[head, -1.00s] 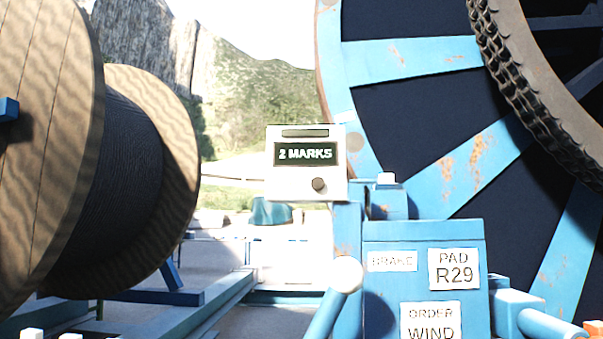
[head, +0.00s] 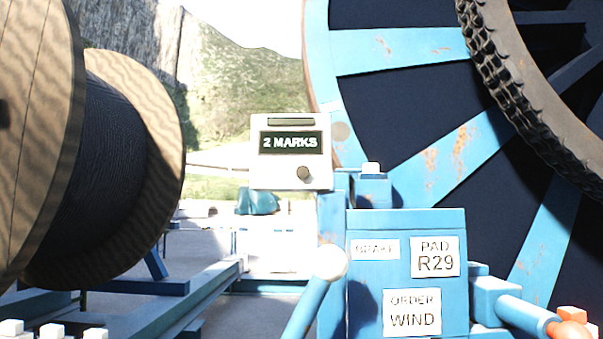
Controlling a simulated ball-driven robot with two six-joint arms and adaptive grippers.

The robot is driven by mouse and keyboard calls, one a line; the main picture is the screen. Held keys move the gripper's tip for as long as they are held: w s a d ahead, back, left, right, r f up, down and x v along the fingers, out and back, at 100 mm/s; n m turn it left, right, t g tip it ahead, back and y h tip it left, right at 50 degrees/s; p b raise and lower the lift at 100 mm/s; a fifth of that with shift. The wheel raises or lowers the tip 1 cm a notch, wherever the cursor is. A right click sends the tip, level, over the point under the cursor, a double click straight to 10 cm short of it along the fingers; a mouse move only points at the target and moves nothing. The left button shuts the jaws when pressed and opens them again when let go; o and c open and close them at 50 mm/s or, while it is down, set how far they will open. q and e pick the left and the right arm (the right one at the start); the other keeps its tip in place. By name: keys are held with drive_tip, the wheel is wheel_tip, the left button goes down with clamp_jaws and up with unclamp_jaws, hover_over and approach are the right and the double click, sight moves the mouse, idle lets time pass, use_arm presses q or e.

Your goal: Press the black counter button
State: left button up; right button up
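The counter (head: 257,172) is a pale box on a blue post near the middle of the view. Its dark display (head: 291,142) reads "2 MARKS". A small round dark button (head: 303,173) sits low on its face, right of centre, and nothing covers it. A dark slot-like bar runs along the top of the face. Neither of my grippers is in view, so their distance from the button and what they hold cannot be seen.
A wooden cable reel (head: 158,110) stands at left. A large blue wheel-like reel (head: 405,52) fills the right. In front is a blue housing (head: 367,285) with "BRAKE", "PAD R29" and "ORDER WIND" labels. A lever with a pale knob (head: 330,262) rises below the counter. Orange parts (head: 570,322) are lower right.

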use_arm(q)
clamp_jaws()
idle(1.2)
